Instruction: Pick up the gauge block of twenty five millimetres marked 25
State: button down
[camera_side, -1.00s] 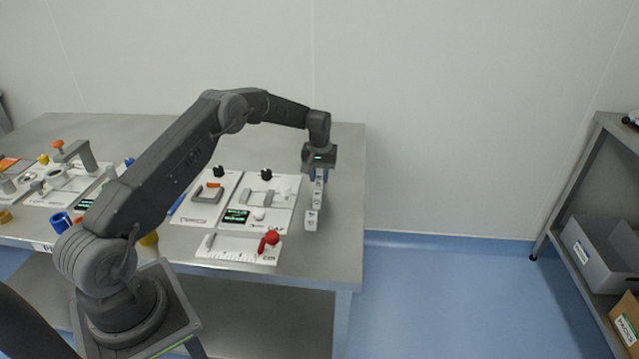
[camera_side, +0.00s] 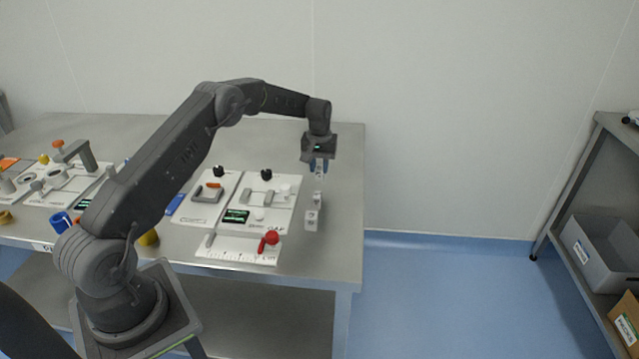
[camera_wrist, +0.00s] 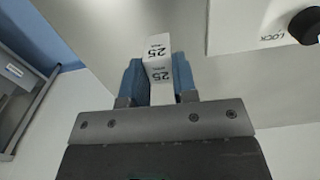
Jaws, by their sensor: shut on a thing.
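My gripper (camera_side: 319,165) is above the right part of the steel table in the side view. In the wrist view, my gripper (camera_wrist: 158,80) has its blue fingers shut on a white block marked 25 (camera_wrist: 157,60), the gauge block of twenty five millimetres. The block also shows small between the fingers in the side view (camera_side: 319,172), raised off the table. Below it, two other white gauge blocks stand on the table, a smaller one (camera_side: 317,199) and a larger one (camera_side: 311,220). Their marks are too small to read in the side view.
The steel table's (camera_side: 340,215) right edge is close to the blocks. A shelf with a grey bin (camera_side: 600,250) stands far right.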

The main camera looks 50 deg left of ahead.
jog(key=shift+r, duration=1.4)
